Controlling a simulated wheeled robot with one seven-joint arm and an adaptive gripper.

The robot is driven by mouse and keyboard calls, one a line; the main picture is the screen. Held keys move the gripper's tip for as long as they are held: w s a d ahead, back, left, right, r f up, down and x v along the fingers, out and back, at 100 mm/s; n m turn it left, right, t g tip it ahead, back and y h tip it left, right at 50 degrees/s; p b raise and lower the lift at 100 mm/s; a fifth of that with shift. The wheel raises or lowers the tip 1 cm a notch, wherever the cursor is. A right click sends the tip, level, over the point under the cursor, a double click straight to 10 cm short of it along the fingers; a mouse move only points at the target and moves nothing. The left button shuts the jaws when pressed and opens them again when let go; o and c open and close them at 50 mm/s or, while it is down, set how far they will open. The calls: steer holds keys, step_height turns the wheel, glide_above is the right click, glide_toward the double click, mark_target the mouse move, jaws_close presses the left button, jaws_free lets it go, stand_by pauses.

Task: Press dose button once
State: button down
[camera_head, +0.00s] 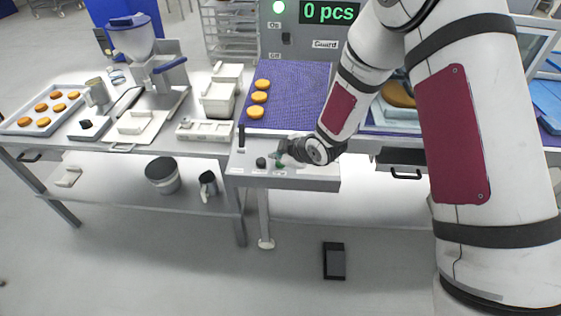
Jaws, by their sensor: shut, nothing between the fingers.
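The control panel (306,180) is a light grey box at the front of the blue conveyor. It carries a black knob or button (261,162) and a green button (280,165) to its right, with small labels too small to read. I cannot tell which label names the dose button. My gripper (282,155) is shut and empty, its tips pointing down at the green button. The tips overlap the button in this view, and I cannot tell whether they touch it.
Several orange-brown rounds (258,98) lie on the blue conveyor belt (297,92). A depositor machine (135,40), white tubs (217,98) and a tray of rounds (22,121) stand on the left bench. A black lever (241,136) rises at the panel's left. My arm covers the right side.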

steer(key=shift+f, duration=0.45)
stand_by(0.3)
steer(key=shift+r, duration=1.05)
steer(key=shift+r+p, duration=0.9)
steer(key=shift+r, duration=1.6)
